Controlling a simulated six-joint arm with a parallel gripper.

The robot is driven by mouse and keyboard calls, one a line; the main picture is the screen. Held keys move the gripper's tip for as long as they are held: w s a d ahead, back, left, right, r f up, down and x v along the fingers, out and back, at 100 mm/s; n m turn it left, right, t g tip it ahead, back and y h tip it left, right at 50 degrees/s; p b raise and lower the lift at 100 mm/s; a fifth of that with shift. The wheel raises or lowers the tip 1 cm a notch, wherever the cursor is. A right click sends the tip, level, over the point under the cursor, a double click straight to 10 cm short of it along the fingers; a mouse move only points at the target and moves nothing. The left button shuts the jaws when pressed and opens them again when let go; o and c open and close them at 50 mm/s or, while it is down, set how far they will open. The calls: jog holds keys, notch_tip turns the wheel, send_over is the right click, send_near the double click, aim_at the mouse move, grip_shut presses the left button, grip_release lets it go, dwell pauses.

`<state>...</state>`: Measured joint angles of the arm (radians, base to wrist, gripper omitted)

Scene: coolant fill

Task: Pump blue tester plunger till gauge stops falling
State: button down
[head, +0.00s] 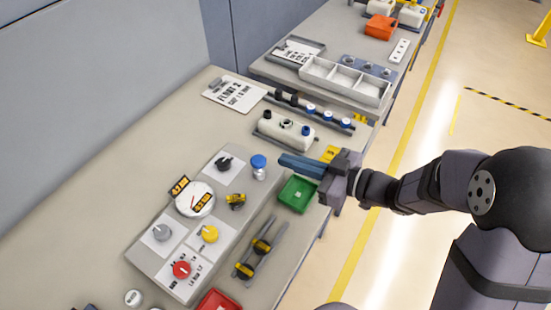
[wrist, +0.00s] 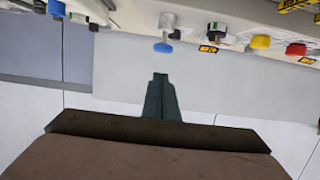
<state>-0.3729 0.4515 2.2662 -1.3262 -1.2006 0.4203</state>
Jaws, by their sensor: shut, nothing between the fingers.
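The tester plunger has a round blue cap (head: 258,161) on a short pale body and stands at the far right corner of the light panel (head: 150,262). In the wrist view the blue cap (wrist: 162,47) is ahead of my fingertips, with a visible gap. The gauge (head: 194,200) is a round white dial with a red needle and dark labels with yellow lettering; its reading is too small to tell. My gripper (head: 283,161) is shut and empty, just right of the blue cap in the head view. Its closed fingers (wrist: 160,80) point towards the cap in the wrist view.
The panel also carries black, grey, yellow and red knobs (head: 181,269). A green tray (head: 297,194) lies below my gripper. A white tank with dark and blue caps (head: 286,131) stands behind. Two black-and-yellow tools (head: 262,246) lie on the bench right of the panel.

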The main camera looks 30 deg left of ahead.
jog(key=v, duration=0.3)
dwell(2.5)
